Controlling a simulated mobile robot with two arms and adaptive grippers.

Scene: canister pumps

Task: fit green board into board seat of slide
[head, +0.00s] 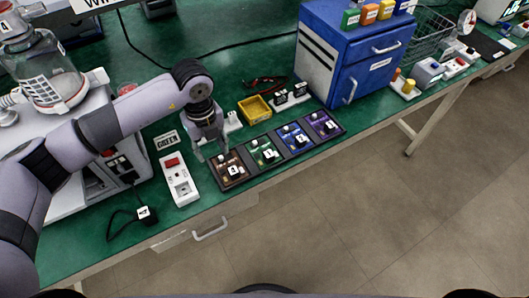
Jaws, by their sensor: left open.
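The green board (264,152) lies in the second compartment of a dark tray (284,163) on the green bench top, with a white number label and a small light knob on it. My left gripper (211,153) points down with its fingers open, just left of and above the brown board (230,168) at the tray's left end. It is apart from the green board, and I see nothing between its fingers. I cannot tell which fixture is the slide; a small white fixture (232,121) stands just behind the gripper, partly hidden by it. My right gripper is not in view.
A blue board (296,138) and a purple board (322,124) fill the tray's right side. A white switch box (179,180) with a red top and a GREEN sign (167,140) stand left. A yellow bin (254,109) and blue cabinet (350,55) stand behind.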

